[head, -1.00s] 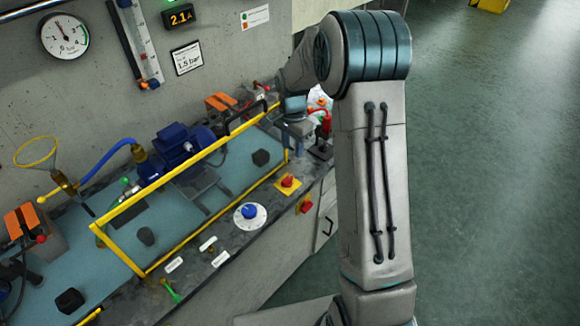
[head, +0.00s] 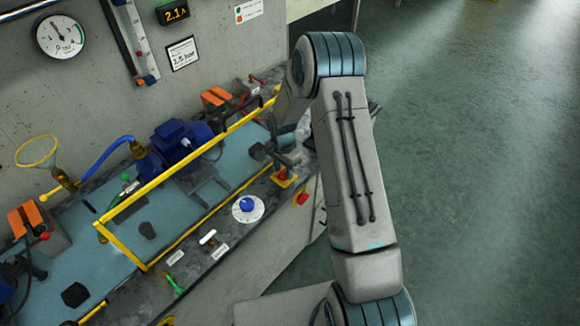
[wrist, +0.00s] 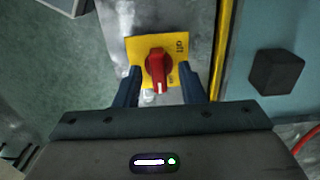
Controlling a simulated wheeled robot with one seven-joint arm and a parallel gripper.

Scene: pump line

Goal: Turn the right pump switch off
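The right pump switch is a red knob (wrist: 158,66) on a yellow plate (wrist: 136,46) in the wrist view. "Off" is printed toward the plate's upper right and "on" lower down. The knob's white mark points down in the picture, toward the "on" side. My gripper (wrist: 160,78) is open, with one dark finger on each side of the knob; I cannot tell if they touch it. In the head view the yellow plate (head: 284,181) shows on the bench's front strip, with my gripper (head: 277,160) just above and partly hiding it.
A yellow guard rail (head: 190,172) runs along the bench behind the switch. A blue knob (head: 246,204) on a white dial and a white toggle (head: 207,237) sit to the left. Another red switch (head: 302,198) is on the bench front. Floor is clear at right.

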